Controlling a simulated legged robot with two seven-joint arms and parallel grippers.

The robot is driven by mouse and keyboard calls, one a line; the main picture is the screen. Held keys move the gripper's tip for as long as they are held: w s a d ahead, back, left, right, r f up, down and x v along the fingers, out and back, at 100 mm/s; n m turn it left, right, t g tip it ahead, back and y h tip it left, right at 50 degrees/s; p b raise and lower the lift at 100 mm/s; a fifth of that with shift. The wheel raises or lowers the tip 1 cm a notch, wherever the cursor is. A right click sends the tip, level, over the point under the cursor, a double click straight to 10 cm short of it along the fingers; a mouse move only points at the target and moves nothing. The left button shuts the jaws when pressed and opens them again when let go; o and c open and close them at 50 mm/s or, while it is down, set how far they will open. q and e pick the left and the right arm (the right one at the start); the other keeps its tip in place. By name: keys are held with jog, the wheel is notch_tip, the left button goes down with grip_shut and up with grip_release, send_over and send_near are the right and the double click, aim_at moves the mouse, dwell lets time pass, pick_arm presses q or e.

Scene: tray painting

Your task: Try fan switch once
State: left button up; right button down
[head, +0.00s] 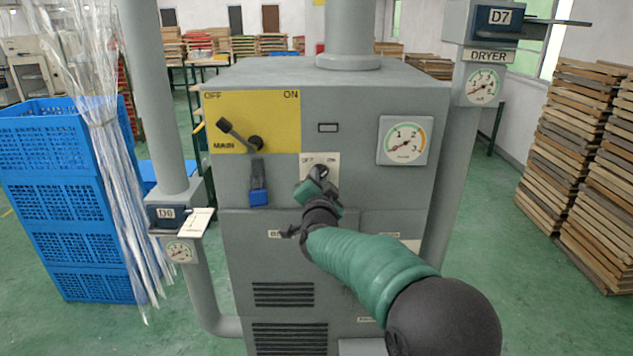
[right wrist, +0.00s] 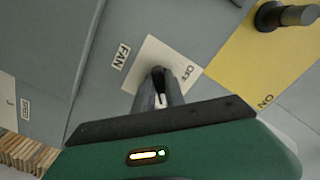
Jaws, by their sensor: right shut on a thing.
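The fan switch is a small dark knob (right wrist: 158,72) on a pale plate (right wrist: 183,54) marked OFF, beside a FAN label (right wrist: 121,56) in the right wrist view. In the head view the plate (head: 331,160) reads OFF and ON and sits on the grey cabinet's front. My right gripper (head: 318,175) is at the plate, its jaws (right wrist: 157,90) shut on the knob. The jaws hide much of the knob, so its exact setting is unclear. My left gripper is not in view.
The grey cabinet (head: 400,185) carries a MAIN lever (head: 238,132) on a yellow panel, a blue-tipped handle (head: 258,190) and a gauge (head: 404,140). Blue crates (head: 60,200) stand at left with clear strips hanging by them. Wooden trays (head: 590,150) are stacked at right. Green floor (head: 500,270) is free between.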

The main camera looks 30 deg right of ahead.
jog(key=shift+d+f, duration=0.1)
jog(key=shift+d, duration=0.05)
jog(key=c, duration=1.6)
grip_release()
jog(key=shift+s, duration=0.15)
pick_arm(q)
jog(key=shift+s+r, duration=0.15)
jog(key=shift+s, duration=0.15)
pick_arm(e)
jog(key=shift+o, duration=1)
jog(key=shift+s+r, duration=0.2)
jog(key=shift+s, duration=0.05)
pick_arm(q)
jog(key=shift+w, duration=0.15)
pick_arm(e)
jog(key=shift+w+f, duration=0.1)
